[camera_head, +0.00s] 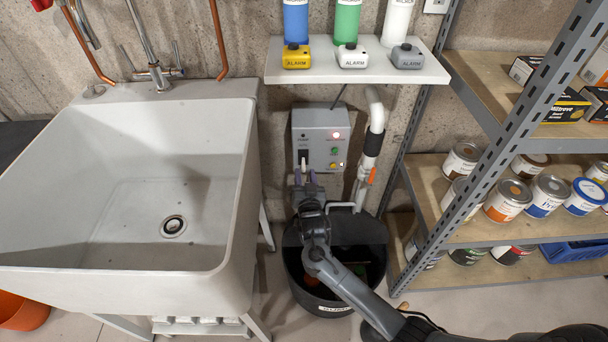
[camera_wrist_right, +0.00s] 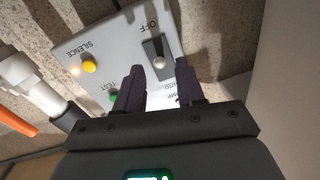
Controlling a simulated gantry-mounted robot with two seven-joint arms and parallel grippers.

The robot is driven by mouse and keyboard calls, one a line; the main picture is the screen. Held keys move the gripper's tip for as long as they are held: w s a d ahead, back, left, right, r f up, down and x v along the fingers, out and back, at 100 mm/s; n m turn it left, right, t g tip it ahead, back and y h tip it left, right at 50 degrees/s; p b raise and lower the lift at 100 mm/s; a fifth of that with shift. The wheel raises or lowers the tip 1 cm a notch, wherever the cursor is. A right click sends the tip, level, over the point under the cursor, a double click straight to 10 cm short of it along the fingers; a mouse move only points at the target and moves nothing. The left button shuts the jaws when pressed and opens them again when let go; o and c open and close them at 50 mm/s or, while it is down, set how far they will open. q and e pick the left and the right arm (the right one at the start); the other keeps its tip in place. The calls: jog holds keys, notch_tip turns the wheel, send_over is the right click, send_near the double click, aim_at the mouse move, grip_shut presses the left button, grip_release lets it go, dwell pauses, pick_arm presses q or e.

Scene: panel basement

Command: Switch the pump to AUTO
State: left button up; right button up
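The grey pump control box (camera_head: 334,128) is on the wall right of the sink. My right gripper (camera_head: 304,180) is just below the switch in the head view. In the wrist view its open fingers (camera_wrist_right: 160,67) lie either side of the lever, with visible gaps. My left gripper is not seen.
A white shelf (camera_head: 360,68) with alarm units juts out above the box. A white pipe with an orange handle (camera_head: 372,176) runs close to its right. The sink (camera_head: 250,160) is left, a metal rack (camera_head: 470,175) right, and a dark sump tub (camera_head: 300,290) below.

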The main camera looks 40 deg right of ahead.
aim_at(303, 164)
jog(key=shift+b+x, duration=0.5)
jog(key=shift+x, duration=1)
jog(key=shift+c, duration=0.4)
grip_shut()
